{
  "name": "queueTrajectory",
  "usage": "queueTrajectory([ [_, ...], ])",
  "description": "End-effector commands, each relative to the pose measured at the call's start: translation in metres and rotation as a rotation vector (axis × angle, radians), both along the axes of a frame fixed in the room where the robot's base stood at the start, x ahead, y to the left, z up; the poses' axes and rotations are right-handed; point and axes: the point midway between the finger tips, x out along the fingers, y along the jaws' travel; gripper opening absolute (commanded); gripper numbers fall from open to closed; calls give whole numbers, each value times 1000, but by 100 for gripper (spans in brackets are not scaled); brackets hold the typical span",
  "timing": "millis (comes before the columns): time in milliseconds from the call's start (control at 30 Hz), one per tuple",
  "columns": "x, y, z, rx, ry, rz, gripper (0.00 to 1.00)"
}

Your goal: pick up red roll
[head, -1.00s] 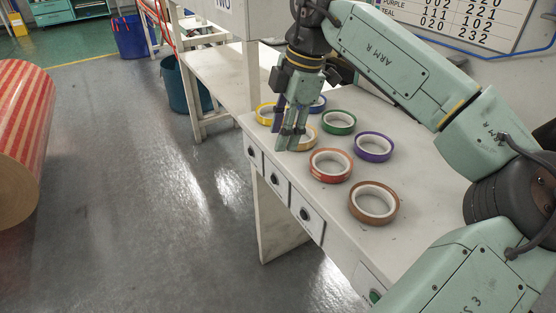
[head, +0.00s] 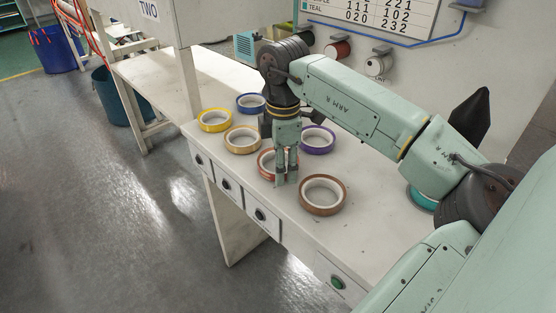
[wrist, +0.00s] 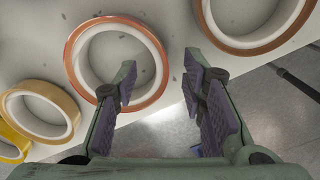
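The red roll (head: 264,164) lies flat near the front edge of the white table, partly hidden behind my fingers in the head view. In the wrist view the red roll (wrist: 163,66) is a reddish ring with a pale inside, left of centre. My gripper (head: 285,179) points down at the red roll's near right side. In the wrist view my gripper (wrist: 158,78) is open, with a wide empty gap between the fingers. The left finger overlaps the roll's lower right rim; the right finger is clear of it. I cannot tell whether they touch.
A brown roll (head: 323,210) lies close on the right and a tan roll (head: 242,153) on the left. Yellow (head: 215,129), blue (head: 251,108) and purple (head: 318,151) rolls lie around. A teal roll (head: 420,202) is partly behind my arm.

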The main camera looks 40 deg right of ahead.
Motion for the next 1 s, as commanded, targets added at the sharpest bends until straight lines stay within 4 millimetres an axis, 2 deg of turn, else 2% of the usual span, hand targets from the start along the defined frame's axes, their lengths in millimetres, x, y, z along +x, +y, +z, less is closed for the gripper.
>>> queueTrajectory([
  [133,0,0,-12,0,-1,-1,38],
  [367,0,0,-15,-1,-2,-1,38],
  [933,0,0,-14,-1,-2,-1,0],
  [1000,0,0,-14,-1,-2,-1,0],
])
